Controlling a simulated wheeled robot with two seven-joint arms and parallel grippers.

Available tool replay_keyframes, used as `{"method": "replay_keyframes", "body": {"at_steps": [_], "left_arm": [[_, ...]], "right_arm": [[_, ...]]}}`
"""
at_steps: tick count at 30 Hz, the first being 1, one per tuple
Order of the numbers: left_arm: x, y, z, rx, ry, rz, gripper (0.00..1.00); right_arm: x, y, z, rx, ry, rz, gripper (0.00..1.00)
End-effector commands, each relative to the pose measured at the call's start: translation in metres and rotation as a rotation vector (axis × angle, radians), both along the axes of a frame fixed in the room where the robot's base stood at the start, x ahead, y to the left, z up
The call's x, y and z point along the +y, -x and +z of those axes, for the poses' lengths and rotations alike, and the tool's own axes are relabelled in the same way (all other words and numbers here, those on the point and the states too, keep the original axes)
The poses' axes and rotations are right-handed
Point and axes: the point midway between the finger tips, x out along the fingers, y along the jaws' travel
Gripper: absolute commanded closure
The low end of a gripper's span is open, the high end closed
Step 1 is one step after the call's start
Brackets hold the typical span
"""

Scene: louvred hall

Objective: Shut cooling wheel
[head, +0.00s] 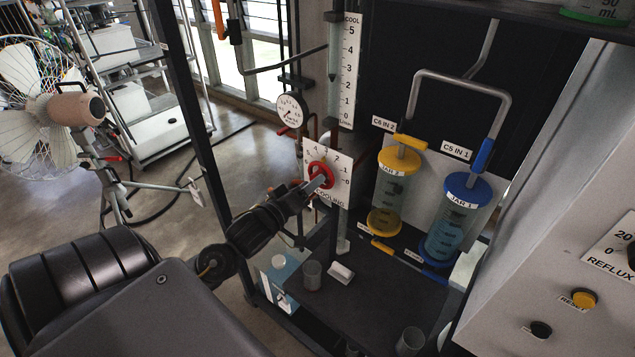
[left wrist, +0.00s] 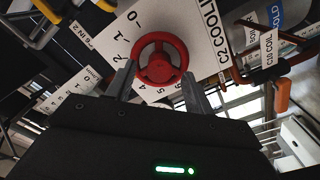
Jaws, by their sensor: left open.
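The cooling wheel (head: 320,175) is a red ring handwheel on a white plate (head: 336,192) marked COOLING with a number scale. My left gripper (head: 318,186) is at the wheel, reaching in from the lower left. In the left wrist view the red wheel (left wrist: 160,60) sits between the two open fingers (left wrist: 160,86), one on each side of its lower part. I cannot tell whether the fingers touch the rim. The wheel's pointer setting cannot be read. My right gripper is not in view.
A flow tube with a COOL scale (head: 349,70) and a round gauge (head: 289,112) stand above the wheel. A yellow-capped jar (head: 391,190) and a blue-capped jar (head: 456,215) stand to the right. A small beaker (head: 312,274) is on the dark shelf (head: 370,300) below.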

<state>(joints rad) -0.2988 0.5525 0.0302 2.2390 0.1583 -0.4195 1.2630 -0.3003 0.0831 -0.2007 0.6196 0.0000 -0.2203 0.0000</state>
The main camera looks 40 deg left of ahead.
Motion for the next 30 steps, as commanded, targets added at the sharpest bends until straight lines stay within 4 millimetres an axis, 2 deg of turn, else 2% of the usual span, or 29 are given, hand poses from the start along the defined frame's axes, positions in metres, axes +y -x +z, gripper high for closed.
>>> {"method": "replay_keyframes", "body": {"at_steps": [3,8,18,25,30], "left_arm": [[0.000,-0.015,-0.001,-0.001,-0.001,0.000,0.47],[0.000,-0.015,0.000,0.001,0.000,0.001,0.47],[0.000,-0.033,0.003,-0.004,-0.001,-0.001,0.47],[-0.001,-0.036,0.004,-0.010,-0.001,-0.004,0.47],[-0.001,-0.036,0.005,-0.013,-0.001,-0.004,0.69]], "right_arm": [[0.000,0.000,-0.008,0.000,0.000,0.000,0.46],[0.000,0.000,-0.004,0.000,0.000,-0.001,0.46],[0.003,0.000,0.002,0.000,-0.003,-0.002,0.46],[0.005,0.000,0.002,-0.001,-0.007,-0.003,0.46],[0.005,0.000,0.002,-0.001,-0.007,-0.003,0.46]]}}
